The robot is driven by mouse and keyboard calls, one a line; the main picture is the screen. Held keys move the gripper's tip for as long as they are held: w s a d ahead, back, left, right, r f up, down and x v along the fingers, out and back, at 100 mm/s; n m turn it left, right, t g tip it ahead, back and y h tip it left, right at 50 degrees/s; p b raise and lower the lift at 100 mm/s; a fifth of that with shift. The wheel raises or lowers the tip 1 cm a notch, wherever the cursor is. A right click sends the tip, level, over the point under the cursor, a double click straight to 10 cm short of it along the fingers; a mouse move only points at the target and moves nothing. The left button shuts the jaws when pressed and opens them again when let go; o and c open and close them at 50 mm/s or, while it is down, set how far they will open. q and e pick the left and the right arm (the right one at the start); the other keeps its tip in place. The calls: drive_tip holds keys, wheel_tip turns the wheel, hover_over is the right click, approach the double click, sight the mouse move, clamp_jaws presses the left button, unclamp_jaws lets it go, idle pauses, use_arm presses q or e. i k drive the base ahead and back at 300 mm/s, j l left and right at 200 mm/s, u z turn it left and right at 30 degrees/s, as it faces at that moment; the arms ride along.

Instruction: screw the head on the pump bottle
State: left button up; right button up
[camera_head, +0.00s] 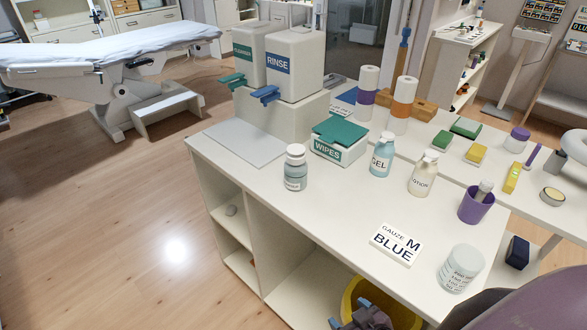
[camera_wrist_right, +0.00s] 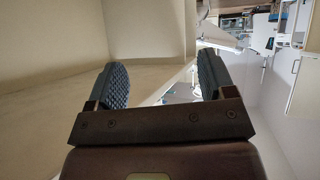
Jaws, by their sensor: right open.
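A blue GEL bottle (camera_head: 381,158) and a cream LOTION bottle (camera_head: 422,177) stand upright on the white counter, each with a white pump-like top. A grey-blue bottle with a pale cap (camera_head: 294,168) stands upright nearer the counter's left edge. I cannot tell which one is the pump bottle, or whether any top is loose. My right gripper (camera_head: 362,318) is low at the bottom edge of the head view, beside the counter and well apart from the bottles. In the right wrist view its two ridged fingers (camera_wrist_right: 162,82) are spread with nothing between them. My left gripper is not in view.
The counter (camera_head: 335,215) has free room at its middle. A green-lidded wipes box (camera_head: 340,140) is behind. A yellow bucket (camera_head: 405,310) is below the front edge.

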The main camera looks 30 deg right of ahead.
sight(295, 177)
drive_tip(key=k, duration=0.65)
drive_tip(key=z, duration=2.3)
drive_tip(key=k+j, duration=0.1)
drive_tip(key=j, duration=0.5)
drive_tip(key=k+j, duration=0.1)
drive_tip(key=j, duration=0.55)
drive_tip(key=k+j, duration=0.1)
drive_tip(key=j, duration=1.1)
drive_tip(key=k, duration=0.05)
